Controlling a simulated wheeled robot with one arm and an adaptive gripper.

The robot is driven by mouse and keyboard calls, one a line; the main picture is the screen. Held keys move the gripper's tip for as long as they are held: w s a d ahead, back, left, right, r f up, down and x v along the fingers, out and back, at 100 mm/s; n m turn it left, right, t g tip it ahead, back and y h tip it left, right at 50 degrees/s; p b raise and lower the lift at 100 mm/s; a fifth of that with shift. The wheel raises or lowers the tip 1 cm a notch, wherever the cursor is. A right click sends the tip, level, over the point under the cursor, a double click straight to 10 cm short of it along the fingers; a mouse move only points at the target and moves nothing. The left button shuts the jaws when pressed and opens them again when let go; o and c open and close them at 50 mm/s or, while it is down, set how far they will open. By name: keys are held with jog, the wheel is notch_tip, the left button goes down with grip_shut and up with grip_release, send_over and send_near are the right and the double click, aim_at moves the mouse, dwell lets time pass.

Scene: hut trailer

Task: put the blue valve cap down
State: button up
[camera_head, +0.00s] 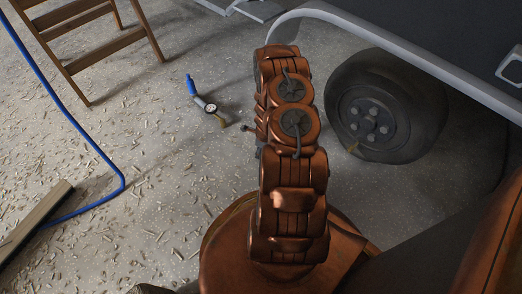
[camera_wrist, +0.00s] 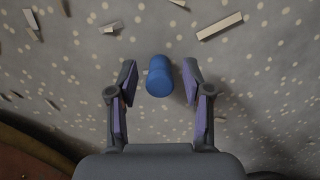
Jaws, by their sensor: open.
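The blue valve cap (camera_wrist: 159,77) shows in the wrist view as a small blue cylinder over the speckled floor. It is between the two fingers of my gripper (camera_wrist: 158,68), with a visible gap on each side. The fingers are open and do not touch it. The cap seems to be on the floor, but I cannot tell exactly how it rests. In the head view my own arm hides the gripper and the cap.
A trailer wheel (camera_head: 374,108) stands right of my arm under a grey fender. A blue-handled inflator with a gauge (camera_head: 209,108) lies on the floor to the left. A wooden stepladder (camera_head: 90,45), a blue hose (camera_head: 100,155), a plank (camera_head: 30,218) and wood chips are further left.

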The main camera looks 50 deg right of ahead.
notch_tip(320, 180, up, 12)
jog(key=s+p, duration=0.1)
jog(key=p, duration=0.4)
jog(key=w+a+r+n+y, duration=0.1)
jog(key=w+a+r+n, duration=0.3)
jog(key=r, duration=0.3)
jog(key=w+a+r+n, duration=0.1)
jog(key=a+r+n, duration=0.2)
jog(key=a+r, duration=0.35)
jog(key=s+a+r+n+g+y, duration=0.1)
jog(key=s+a+r+n, duration=0.1)
jog(key=a+r+n, duration=0.45)
jog(key=s+a+r+n+y, duration=0.1)
jog(key=s+a+r+n, duration=0.15)
jog(key=a+r, duration=0.55)
jog(key=s+a+r+n+g+h, duration=0.1)
jog(key=s+a+r+n+g, duration=0.1)
jog(key=s+a+r+n, duration=0.65)
jog(key=s+r+n+g+h, duration=0.1)
jog(key=s+r+n, duration=0.2)
jog(key=s, duration=0.5)
jog(key=s+r+n+g+h, duration=0.1)
jog(key=s+r+n, duration=0.3)
jog(key=s, duration=0.4)
jog(key=shift+d+r+h, duration=0.25)
jog(key=shift+d+h, duration=0.05)
jog(key=shift+d, duration=0.1)
jog(key=shift+n, duration=0.25)
